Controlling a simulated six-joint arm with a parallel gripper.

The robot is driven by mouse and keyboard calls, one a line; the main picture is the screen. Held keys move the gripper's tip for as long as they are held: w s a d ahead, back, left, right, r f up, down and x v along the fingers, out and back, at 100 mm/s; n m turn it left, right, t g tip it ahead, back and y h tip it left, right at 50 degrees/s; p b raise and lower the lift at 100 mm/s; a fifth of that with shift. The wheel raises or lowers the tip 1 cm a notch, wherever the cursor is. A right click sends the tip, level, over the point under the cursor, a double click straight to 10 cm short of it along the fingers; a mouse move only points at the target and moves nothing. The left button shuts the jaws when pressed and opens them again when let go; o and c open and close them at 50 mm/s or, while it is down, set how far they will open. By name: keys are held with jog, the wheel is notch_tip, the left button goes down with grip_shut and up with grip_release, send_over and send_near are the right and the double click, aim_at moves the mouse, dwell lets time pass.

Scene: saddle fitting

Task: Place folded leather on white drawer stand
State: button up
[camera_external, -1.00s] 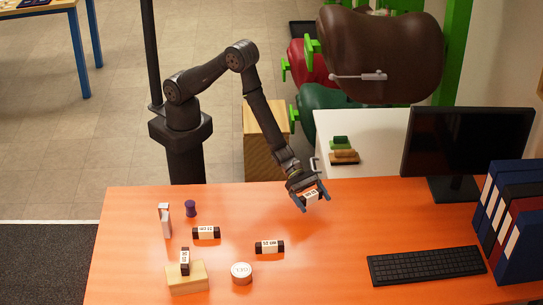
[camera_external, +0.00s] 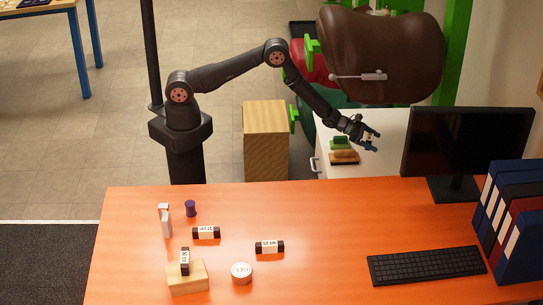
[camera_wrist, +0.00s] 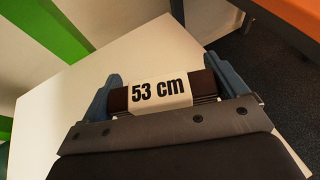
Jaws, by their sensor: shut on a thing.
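My gripper (camera_external: 371,139) is over the white drawer stand (camera_external: 385,122), behind the orange table. In the wrist view my gripper (camera_wrist: 168,88) is shut on a dark brown folded leather (camera_wrist: 118,99) with a white band marked "53 cm". The white top of the stand (camera_wrist: 70,105) lies below it, and the leather looks raised above it. In the external view the leather is mostly hidden by the fingers. Other folded leathers lie on the table: one at the centre (camera_external: 279,247), one left of it (camera_external: 196,232), and one on a wooden block (camera_external: 185,268).
A green and a brown item (camera_external: 343,157) sit on the stand's front left. A monitor (camera_external: 470,140) stands right of the stand. A brown saddle (camera_external: 385,50) hangs close behind. The orange table (camera_external: 330,220) holds a keyboard (camera_external: 425,265), binders (camera_external: 515,220) and a round tin (camera_external: 241,272).

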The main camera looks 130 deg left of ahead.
jog(key=s+a+f+n+g+y, duration=0.1)
jog(key=s+a+f+n+y, duration=0.1)
jog(key=s+a, duration=0.85)
jog(key=n+g+y, duration=0.2)
send_over(372, 120)
jog(key=s+d, duration=0.3)
jog(key=d, duration=0.2)
notch_tip(372, 120, down, 8)
jog(key=shift+s+r, duration=0.1)
jog(key=shift+r, duration=0.05)
jog(key=shift+s+a+f, duration=0.3)
jog(key=shift+a+f, duration=0.1)
jog(key=shift+f, duration=1.9)
jog(key=shift+f, duration=0.1)
jog(key=o, duration=0.9)
